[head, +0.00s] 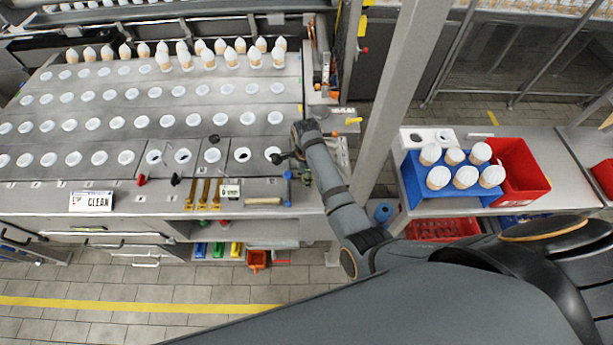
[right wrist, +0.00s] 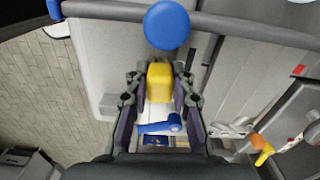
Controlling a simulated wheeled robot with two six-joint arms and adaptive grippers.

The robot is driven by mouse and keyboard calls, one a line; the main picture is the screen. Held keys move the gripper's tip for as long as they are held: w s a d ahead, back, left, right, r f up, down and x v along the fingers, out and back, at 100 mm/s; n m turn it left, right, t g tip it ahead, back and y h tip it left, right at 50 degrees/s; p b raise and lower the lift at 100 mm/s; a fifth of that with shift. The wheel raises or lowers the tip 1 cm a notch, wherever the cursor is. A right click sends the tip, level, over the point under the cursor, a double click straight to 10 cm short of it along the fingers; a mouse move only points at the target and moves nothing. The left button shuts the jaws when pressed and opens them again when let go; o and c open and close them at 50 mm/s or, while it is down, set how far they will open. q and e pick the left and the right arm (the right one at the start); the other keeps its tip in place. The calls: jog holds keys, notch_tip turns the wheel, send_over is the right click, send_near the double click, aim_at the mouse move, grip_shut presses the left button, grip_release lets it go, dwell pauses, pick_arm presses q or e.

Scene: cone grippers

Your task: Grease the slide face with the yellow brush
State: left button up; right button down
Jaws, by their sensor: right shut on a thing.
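My right gripper (right wrist: 160,88) is shut on a yellow block-like piece (right wrist: 160,80), which looks like part of the yellow brush. A pale part shows below it between the fingers; bristles cannot be made out. In the head view my right gripper (head: 284,158) is over the right front edge of the cone machine, and the arm hides most of what it holds. A light grey metal surface (right wrist: 112,60) lies beyond the fingers; I cannot tell whether it is the slide face or whether the brush touches it. My left gripper is not in view.
A blue round knob (right wrist: 167,25) sits on a bar beyond the fingers. A blue lever (right wrist: 160,127) shows between them. A yellow handle (head: 353,121) sticks out at the machine's right side. A post (head: 405,90) separates the machine from a blue tray (head: 412,190) and red bin (head: 520,170).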

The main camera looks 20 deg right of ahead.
jog(key=shift+s+d+r+p, duration=0.15)
jog(key=shift+d+p, duration=0.25)
jog(key=shift+d, duration=0.2)
jog(key=shift+s+d, duration=0.3)
jog(key=shift+d, duration=0.75)
jog(key=shift+s+d, duration=0.25)
jog(key=shift+d, duration=0.75)
jog(key=shift+s+d+f, duration=0.1)
jog(key=shift+d+f, duration=0.1)
jog(key=shift+d, duration=0.1)
jog(key=shift+s+d, duration=0.1)
jog(key=shift+d, duration=0.45)
jog(key=shift+s, duration=0.1)
jog(key=shift+a, duration=0.4)
jog(key=shift+w+a, duration=0.3)
jog(key=shift+a, duration=0.5)
jog(key=shift+w+a, duration=0.1)
jog(key=shift+a, duration=0.3)
jog(key=shift+w+a+r, duration=0.15)
jog(key=shift+a, duration=0.45)
jog(key=shift+w+a+r, duration=0.15)
jog(key=shift+a, duration=0.45)
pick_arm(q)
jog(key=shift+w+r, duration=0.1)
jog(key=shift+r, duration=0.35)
pick_arm(e)
jog(key=shift+w+a, duration=0.35)
jog(key=shift+a, duration=0.4)
